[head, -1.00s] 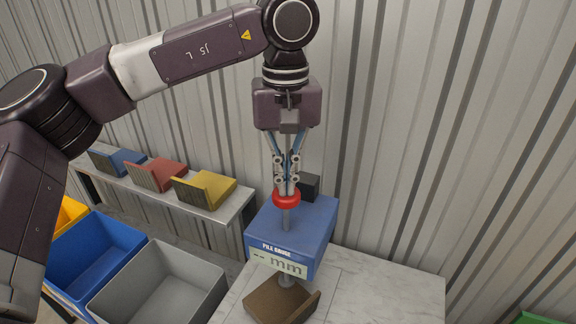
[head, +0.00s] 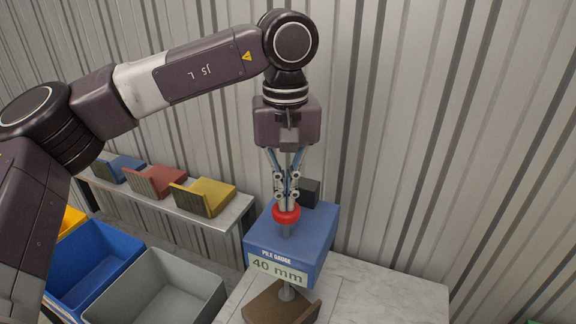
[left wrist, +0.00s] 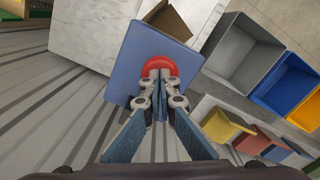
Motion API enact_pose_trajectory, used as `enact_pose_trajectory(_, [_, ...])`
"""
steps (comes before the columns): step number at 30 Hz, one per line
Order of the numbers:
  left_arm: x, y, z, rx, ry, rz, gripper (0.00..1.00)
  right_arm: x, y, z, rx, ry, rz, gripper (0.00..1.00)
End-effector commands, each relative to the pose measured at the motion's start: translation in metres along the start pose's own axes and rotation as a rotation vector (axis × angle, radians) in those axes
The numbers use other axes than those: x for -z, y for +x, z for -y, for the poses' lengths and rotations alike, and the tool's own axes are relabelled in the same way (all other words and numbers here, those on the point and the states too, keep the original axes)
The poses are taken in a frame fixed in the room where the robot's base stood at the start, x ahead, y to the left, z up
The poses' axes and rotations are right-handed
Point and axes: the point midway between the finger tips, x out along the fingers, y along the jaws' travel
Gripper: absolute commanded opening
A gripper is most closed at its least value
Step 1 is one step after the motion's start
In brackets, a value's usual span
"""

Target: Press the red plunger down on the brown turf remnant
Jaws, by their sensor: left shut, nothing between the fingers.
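The red plunger (head: 286,214) is a round red knob on a metal stem at the top of a blue pile gauge (head: 312,232). The gauge's display reads 40 mm. My left gripper (head: 287,207) is shut and points down, with its fingertips on the red knob. The left wrist view also shows the fingertips on the knob (left wrist: 158,68). The brown turf remnant (head: 268,306) lies under the gauge, and the foot of the plunger stem touches its top. My right gripper is in neither view.
Blue, red and yellow turf samples (head: 204,196) sit on a shelf at left. A blue bin (head: 92,262) and a grey bin (head: 158,290) stand below it. The marble table (head: 385,295) is clear right of the gauge. A corrugated wall stands behind.

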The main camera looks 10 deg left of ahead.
Motion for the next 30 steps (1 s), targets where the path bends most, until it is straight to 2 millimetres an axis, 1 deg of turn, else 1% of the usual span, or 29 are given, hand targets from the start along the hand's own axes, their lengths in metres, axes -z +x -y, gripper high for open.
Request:
enact_pose_trajectory(3, [0.0,0.001,0.0,0.002,0.001,0.002,0.0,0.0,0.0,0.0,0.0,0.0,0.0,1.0])
enact_pose_trajectory(5, [0.0,-0.002,0.0,0.001,0.001,0.001,0.0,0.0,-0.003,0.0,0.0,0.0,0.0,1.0])
enact_pose_trajectory(30, [0.0,-0.105,0.0,0.0,0.001,0.0,0.0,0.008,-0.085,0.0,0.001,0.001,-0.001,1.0])
